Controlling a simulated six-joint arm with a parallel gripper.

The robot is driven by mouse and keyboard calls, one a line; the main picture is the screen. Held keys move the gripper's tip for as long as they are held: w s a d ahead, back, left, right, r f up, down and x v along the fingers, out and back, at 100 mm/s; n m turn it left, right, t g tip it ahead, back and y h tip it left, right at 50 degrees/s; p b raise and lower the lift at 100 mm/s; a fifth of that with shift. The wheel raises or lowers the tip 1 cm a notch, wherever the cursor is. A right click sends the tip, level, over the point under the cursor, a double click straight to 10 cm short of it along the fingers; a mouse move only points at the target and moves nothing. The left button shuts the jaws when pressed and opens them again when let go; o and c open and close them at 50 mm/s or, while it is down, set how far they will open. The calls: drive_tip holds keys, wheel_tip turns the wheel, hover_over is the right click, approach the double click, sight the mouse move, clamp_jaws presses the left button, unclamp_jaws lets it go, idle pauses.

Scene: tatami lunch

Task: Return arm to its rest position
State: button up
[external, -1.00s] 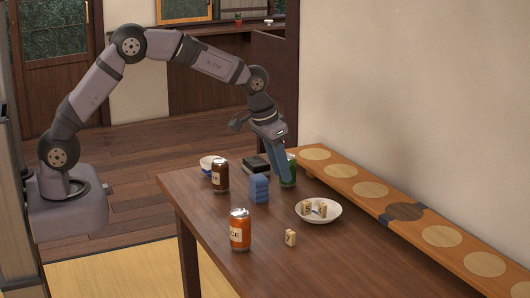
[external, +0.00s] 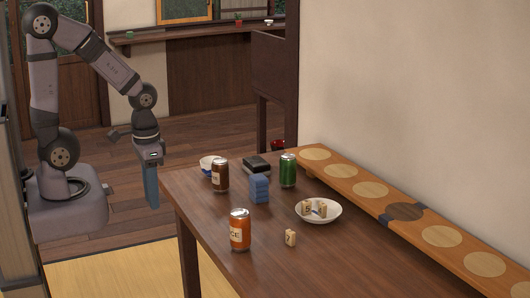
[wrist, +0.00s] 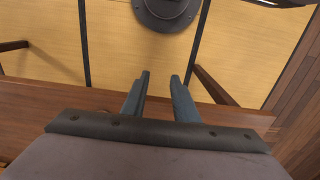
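My gripper (external: 151,186) hangs pointing down just off the left end of the dark wooden table (external: 270,262), with my arm folded back toward its base. In the wrist view my gripper (wrist: 160,80) shows two blue-grey fingers apart with nothing between them. Below the fingers there I see the table's edge (wrist: 50,95) and the yellow tatami floor (wrist: 130,55).
On the table stand an orange can (external: 240,231), a brown can (external: 220,175), a green can (external: 288,171), a blue block stack (external: 260,189), a dark box (external: 257,164), bowls (external: 330,217) (external: 204,162) and a tile (external: 290,238). A long board (external: 370,205) lies along the wall.

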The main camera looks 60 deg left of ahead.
wheel_tip(320, 180, up, 6)
drive_tip(key=p, duration=0.6)
drive_tip(key=shift+r, duration=0.2)
drive_tip(key=o, duration=1.1)
drive_tip(key=shift+f, duration=0.1)
drive_tip(key=o, duration=0.5)
drive_tip(key=shift+w+a+f, duration=0.2)
drive_tip(key=shift+a, duration=0.05)
drive_tip(key=shift+o, duration=1.3)
drive_tip(key=w+a+f+n+t+y+b, duration=0.1)
drive_tip(key=w+a+f+n+b, duration=0.1)
drive_tip(key=w+a+f, duration=0.3)
drive_tip(key=a+f, duration=0.4)
drive_tip(key=a, duration=0.4)
drive_tip(key=shift+w+a+f, duration=0.15)
drive_tip(key=s+a+f+m+t+b, duration=0.15)
drive_tip(key=a+f+t+b, duration=0.25)
drive_tip(key=a+f+t, duration=0.7)
drive_tip(key=s+d+r+m+t+h+b, duration=0.2)
drive_tip(key=s+d+r+t+h, duration=0.15)
drive_tip(key=s+r+t, duration=0.3)
drive_tip(key=w, duration=1)
drive_tip(key=shift+w+d+g, duration=0.15)
drive_tip(key=shift+d+g, duration=0.2)
drive_tip(key=shift+d, duration=0.05)
